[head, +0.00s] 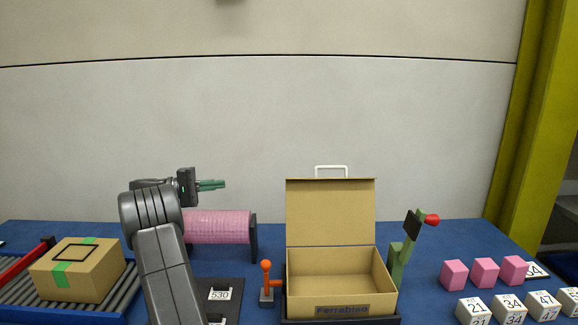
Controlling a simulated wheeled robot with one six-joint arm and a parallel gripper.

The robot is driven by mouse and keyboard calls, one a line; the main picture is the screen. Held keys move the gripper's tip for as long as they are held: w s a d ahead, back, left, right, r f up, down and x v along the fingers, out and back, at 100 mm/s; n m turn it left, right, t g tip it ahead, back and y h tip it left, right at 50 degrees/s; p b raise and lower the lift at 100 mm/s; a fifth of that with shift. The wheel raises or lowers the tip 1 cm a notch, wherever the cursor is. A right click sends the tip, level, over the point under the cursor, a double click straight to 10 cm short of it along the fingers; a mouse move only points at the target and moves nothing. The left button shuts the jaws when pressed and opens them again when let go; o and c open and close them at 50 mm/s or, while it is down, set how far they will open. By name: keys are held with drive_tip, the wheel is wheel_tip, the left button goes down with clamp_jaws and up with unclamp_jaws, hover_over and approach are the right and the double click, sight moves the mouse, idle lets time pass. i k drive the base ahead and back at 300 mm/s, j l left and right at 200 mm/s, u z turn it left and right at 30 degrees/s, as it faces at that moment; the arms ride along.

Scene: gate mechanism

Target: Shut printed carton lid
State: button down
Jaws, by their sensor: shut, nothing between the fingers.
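A white handle (331,168) shows at the lid's top edge. My gripper (223,184) is shut and empty, up in the air to the left of the lid, its green fingers pointing right. It is apart from the lid and about level with the lid's top.
An orange-knobbed lever (266,283) stands just left of the carton. A green post with a red knob (405,248) stands close on its right. A pink roller (219,227) lies below my gripper. Pink blocks (484,272) and numbered white cubes (509,308) sit at right; a taped box (79,270) is on rollers at left.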

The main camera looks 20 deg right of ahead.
sight(320, 211)
drive_tip(key=i+j+z, duration=0.3)
drive_tip(key=i+z, duration=0.35)
drive_tip(key=z, duration=0.15)
